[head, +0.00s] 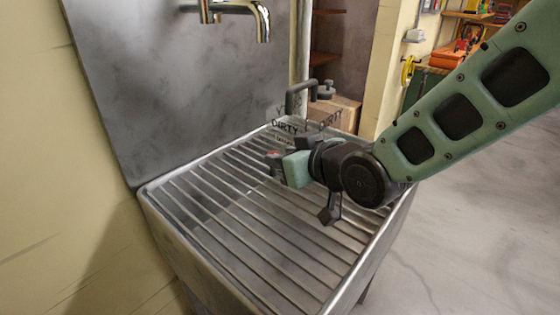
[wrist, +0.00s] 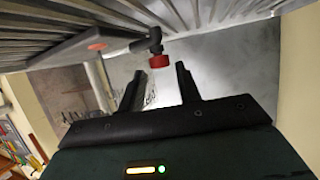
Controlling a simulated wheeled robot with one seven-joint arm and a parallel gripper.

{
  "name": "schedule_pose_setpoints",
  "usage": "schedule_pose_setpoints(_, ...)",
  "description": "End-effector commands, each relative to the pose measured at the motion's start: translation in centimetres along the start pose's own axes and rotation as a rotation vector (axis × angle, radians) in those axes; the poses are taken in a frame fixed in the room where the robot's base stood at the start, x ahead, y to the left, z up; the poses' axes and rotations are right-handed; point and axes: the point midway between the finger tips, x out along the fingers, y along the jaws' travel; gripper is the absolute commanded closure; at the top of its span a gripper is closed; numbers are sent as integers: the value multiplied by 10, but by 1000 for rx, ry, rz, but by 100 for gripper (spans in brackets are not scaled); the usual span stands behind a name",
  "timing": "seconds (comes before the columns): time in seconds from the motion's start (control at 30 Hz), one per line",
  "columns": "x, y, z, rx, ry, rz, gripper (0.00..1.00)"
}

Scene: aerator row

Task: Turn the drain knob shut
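In the wrist view a small red knob (wrist: 158,61) sits on the end of a dark pipe fitting (wrist: 155,40). I take it to be the drain knob; whether it is turned open or shut cannot be told. My gripper (wrist: 158,82) is open in the wrist view, with its two dark fingers apart. The knob shows just beyond the gap between the fingertips, and no contact is visible. In the head view my gripper (head: 275,164) is over the far part of the slatted metal basin top, and the knob cannot be made out clearly there.
The slatted basin top (head: 225,215) spreads below my arm. A clear box marked DIRTY (head: 285,126) and a dark bent pipe (head: 300,92) stand behind my gripper. A brass-coloured tap (head: 262,22) hangs above. Open floor (head: 460,240) lies to the right.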

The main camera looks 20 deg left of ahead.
Motion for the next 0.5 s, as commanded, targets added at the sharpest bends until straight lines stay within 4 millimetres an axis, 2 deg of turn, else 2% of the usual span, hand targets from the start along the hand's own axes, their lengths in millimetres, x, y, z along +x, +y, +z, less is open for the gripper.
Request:
schedule_pose_setpoints(0.1, 13, 0, 2, 0, -1, -1, 66)
schedule_pose_setpoints(0.2, 19, 0, 0, 0, 0, 0, 66)
schedule_pose_setpoints(0.5, 20, 0, 0, 0, 0, 0, 66)
